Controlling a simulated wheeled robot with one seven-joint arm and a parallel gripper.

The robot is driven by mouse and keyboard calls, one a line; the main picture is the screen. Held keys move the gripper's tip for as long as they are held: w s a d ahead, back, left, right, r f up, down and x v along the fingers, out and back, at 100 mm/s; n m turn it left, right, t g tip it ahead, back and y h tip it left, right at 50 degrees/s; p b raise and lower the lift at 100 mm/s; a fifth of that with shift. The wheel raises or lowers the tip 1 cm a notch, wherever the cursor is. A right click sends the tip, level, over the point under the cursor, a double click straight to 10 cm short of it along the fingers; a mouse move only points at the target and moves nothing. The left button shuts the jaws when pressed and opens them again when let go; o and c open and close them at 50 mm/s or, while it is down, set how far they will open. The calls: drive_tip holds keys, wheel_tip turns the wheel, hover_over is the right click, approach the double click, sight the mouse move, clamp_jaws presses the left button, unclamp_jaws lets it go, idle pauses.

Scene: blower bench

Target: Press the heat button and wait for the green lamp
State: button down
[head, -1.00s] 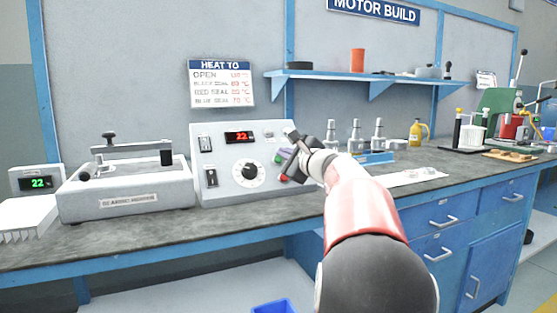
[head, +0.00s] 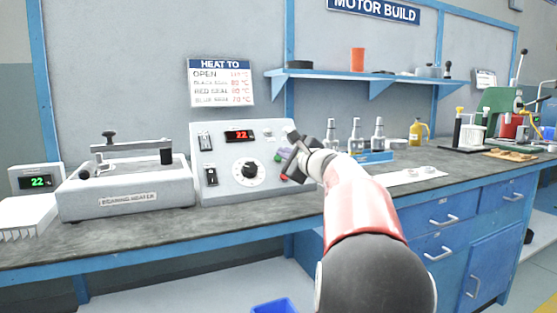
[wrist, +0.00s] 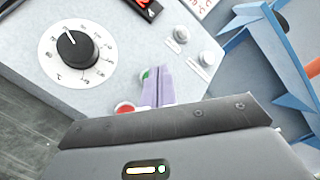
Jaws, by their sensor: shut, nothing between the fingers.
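The heater control box (head: 230,180) stands on the bench with a red display (head: 240,136) reading 22 and a white dial (head: 249,172). In the wrist view, a green button (wrist: 146,76) and a red button (wrist: 125,107) are on its face. My gripper (head: 281,156) is at the right part of the panel. Its shut, empty purple fingertips (wrist: 157,73) are over the green button and partly hide it; I cannot tell whether they touch it. Two round pale lamp-like parts (wrist: 181,33) (wrist: 206,58) look unlit; no green lamp glows.
A bearing heater (head: 125,188) stands left of the box, beside a small unit with a green 22 display (head: 38,182). A chart (head: 221,83) headed HEAT TO hangs above. Several metal-topped pieces on a blue stand (head: 375,156) are right of my gripper.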

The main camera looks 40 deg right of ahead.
drive_tip(key=shift+w+f, duration=0.35)
drive_tip(key=shift+w, duration=0.05)
idle(0.8)
drive_tip(key=shift+s, duration=0.1)
drive_tip(key=shift+s+r, duration=0.5)
drive_tip(key=shift+r, duration=0.1)
drive_tip(key=s+r, duration=0.1)
drive_tip(key=s+a+r+p, duration=0.1)
drive_tip(key=s+r, duration=0.1)
drive_tip(key=shift+s+r, duration=0.2)
idle(0.5)
idle(0.8)
